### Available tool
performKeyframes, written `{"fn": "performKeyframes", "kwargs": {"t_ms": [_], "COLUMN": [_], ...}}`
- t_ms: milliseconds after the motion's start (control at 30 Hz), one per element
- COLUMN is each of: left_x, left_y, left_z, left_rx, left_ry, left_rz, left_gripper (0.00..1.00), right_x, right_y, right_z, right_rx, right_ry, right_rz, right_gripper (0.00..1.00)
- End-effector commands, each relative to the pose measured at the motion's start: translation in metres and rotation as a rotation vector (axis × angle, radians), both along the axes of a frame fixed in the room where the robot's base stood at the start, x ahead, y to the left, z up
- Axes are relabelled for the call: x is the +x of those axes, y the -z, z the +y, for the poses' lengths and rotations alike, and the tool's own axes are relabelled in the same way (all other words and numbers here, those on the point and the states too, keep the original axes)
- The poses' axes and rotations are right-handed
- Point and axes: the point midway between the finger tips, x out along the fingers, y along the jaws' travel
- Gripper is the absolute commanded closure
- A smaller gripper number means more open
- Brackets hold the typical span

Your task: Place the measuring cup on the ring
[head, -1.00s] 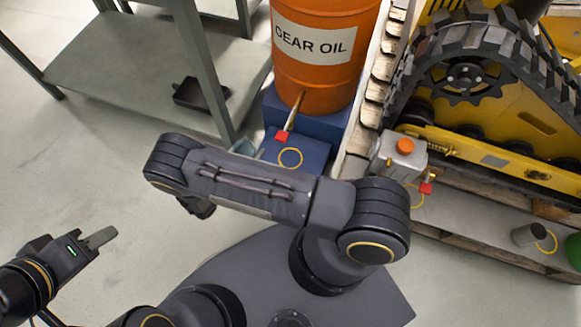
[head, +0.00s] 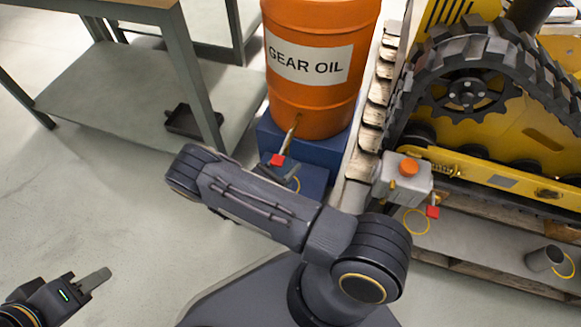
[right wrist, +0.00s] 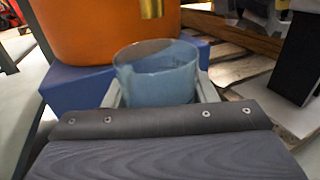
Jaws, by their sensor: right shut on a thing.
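The measuring cup (right wrist: 160,78), a blue see-through cup, stands between the fingers of my right gripper (right wrist: 158,95) in the right wrist view. The gripper is shut on it. A brass tap spout (right wrist: 151,8) shows just above and behind the rim. I cannot tell whether the cup holds liquid. A yellow ring (head: 296,184) lies on the low blue step (head: 312,180) below the drum tap, partly hidden by my arm. My left gripper (head: 95,284) is at lower left, away from everything; its opening is unclear.
The orange gear oil drum (head: 310,95) stands on a blue base, its tap with a red handle (head: 276,160). Other yellow rings lie below a grey tank (head: 403,182) and beside a grey cylinder (head: 544,258). A shelf (head: 110,90) with a black tray (head: 193,121) stands left.

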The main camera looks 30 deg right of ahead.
Motion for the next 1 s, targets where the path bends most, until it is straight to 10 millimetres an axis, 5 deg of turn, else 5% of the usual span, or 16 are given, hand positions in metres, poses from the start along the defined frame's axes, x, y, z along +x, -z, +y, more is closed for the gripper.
{"fn": "performKeyframes", "kwargs": {"t_ms": [267,467,900,933,1000], "left_x": [0.000,0.000,0.000,0.000,0.000], "left_y": [0.007,0.031,0.028,0.028,0.028], "left_z": [0.000,0.000,0.000,0.000,0.000], "left_rx": [0.000,0.000,0.000,0.000,0.000], "left_ry": [0.000,0.000,0.000,0.000,0.000], "left_rz": [0.000,0.000,0.000,0.000,0.000], "left_gripper": [0.64,0.64,0.64,0.64,0.64], "right_x": [0.007,0.007,0.007,0.007,0.007], "right_y": [0.001,0.036,0.039,0.039,0.039], "right_z": [-0.023,-0.022,-0.021,-0.021,-0.021], "right_rx": [-0.001,-0.001,-0.001,-0.001,0.000], "right_ry": [0.002,0.000,-0.001,-0.001,-0.001], "right_rz": [0.000,0.000,-0.001,-0.001,-0.001], "right_gripper": [0.75,0.75,0.75,0.46,0.37]}}
